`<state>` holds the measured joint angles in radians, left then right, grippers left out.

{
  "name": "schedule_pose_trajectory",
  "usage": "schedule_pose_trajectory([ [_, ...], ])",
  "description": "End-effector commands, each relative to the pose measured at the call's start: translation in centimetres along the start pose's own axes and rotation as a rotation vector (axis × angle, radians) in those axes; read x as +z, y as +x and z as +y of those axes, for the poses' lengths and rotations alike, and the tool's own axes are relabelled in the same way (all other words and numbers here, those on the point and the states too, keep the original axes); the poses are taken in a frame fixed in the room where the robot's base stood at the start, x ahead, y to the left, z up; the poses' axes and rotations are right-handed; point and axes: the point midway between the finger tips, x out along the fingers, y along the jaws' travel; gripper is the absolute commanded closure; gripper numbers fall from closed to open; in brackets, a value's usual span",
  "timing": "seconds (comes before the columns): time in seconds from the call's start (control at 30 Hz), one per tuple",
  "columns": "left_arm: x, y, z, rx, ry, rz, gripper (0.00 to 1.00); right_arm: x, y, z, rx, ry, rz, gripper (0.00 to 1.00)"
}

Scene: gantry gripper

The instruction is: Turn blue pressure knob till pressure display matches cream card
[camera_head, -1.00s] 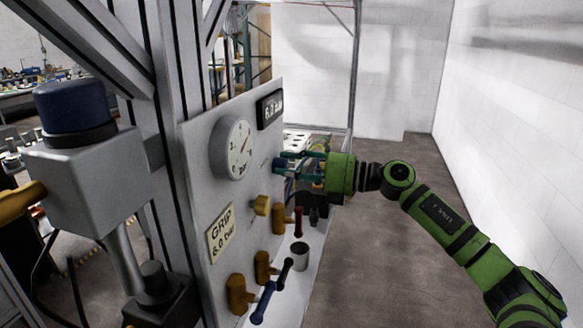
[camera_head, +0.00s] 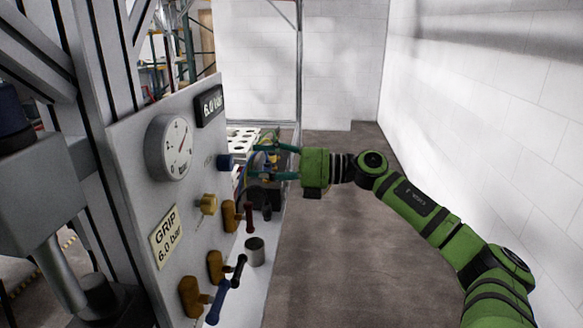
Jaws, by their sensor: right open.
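The blue pressure knob (camera_head: 225,162) sticks out from the upright grey panel, below the display. My right gripper (camera_head: 258,162), on a green arm from the right, is open just right of the knob, its fingers pointing at it and apart from it. The dark pressure display (camera_head: 210,105) at the panel's top reads 6.0 bar. The cream card (camera_head: 166,236) low on the panel reads GRIP 6.0 bar. My left gripper is not in view.
A round dial gauge (camera_head: 169,147) sits left of the knob. Below are a brass knob (camera_head: 207,204), several brass valves with coloured levers, and a grey cup (camera_head: 255,251) on the ledge. A white plate with holes (camera_head: 250,138) lies behind. The floor at right is clear.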

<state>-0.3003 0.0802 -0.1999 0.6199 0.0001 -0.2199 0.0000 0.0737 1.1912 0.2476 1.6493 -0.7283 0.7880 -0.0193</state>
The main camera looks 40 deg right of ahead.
Motion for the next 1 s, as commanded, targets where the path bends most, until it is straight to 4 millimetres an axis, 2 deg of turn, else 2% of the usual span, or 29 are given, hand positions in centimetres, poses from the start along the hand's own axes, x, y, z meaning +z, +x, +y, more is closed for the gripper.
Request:
schedule_pose_trajectory([
  [0.2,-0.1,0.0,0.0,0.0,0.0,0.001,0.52,-0.2,-3.1,-0.2,-0.003,0.004,0.003,0.42],
  [0.43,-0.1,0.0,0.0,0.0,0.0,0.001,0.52,-0.1,-5.4,-0.1,-0.001,0.002,0.002,0.42],
  [0.6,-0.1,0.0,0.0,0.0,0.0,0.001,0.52,-0.1,-6.0,-0.1,-0.001,0.001,0.003,0.42],
  [1.0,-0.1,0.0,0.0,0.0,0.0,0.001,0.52,-0.1,-6.0,0.0,-0.001,0.001,0.003,0.42],
])
